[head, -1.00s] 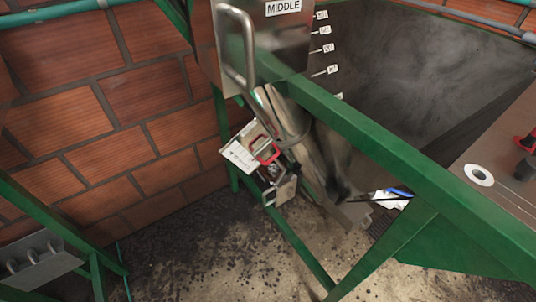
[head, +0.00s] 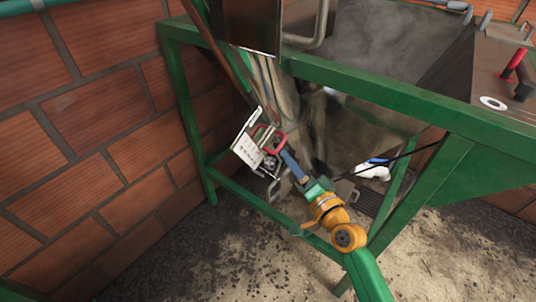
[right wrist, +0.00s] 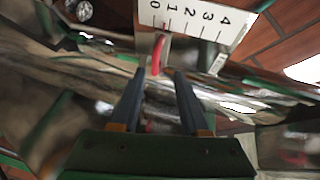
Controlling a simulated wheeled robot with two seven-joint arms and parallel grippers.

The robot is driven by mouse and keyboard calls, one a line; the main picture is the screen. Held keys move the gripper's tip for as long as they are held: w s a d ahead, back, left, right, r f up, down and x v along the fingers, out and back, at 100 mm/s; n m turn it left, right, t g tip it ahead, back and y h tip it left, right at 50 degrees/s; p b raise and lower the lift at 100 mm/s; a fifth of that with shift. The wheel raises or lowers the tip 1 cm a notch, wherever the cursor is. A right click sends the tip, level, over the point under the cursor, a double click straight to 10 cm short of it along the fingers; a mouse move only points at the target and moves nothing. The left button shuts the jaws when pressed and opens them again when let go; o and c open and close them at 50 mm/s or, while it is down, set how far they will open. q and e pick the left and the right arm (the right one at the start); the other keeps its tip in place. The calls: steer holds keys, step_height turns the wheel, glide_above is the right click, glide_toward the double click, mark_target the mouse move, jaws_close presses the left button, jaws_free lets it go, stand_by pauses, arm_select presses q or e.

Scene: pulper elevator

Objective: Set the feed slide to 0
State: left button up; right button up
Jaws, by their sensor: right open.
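The feed slide has a red loop handle (head: 269,133) beside a pale scale plate (head: 246,150), low on the metal chute under the green frame. In the right wrist view the plate (right wrist: 200,18) carries marks 0 to 4, and the red handle (right wrist: 157,52) shows below the 0 and 1 end. The exact reading is unclear from this angle. My right gripper (head: 281,151) reaches the handle from the front. In the right wrist view its open fingers (right wrist: 157,73) have the handle's near end between their tips. Contact cannot be told. My left gripper is out of view.
A green frame beam (head: 390,98) crosses above and right of my right arm. A brick wall (head: 90,130) stands at the left. A white and blue item (head: 374,170) lies right of the gripper. The gritty floor (head: 215,255) in front is open.

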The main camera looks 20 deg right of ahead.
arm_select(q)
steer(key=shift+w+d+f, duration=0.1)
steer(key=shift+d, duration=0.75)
arm_select(e)
steer(key=x, duration=0.5)
steer(key=shift+w+d+f, duration=0.2)
steer(key=shift+w+d, duration=0.05)
steer(key=shift+w, duration=0.2)
steer(key=shift+d, duration=0.1)
steer(key=c, duration=0.7)
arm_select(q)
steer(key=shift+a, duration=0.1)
arm_select(e)
jaws_close()
steer(key=shift+f, duration=0.15)
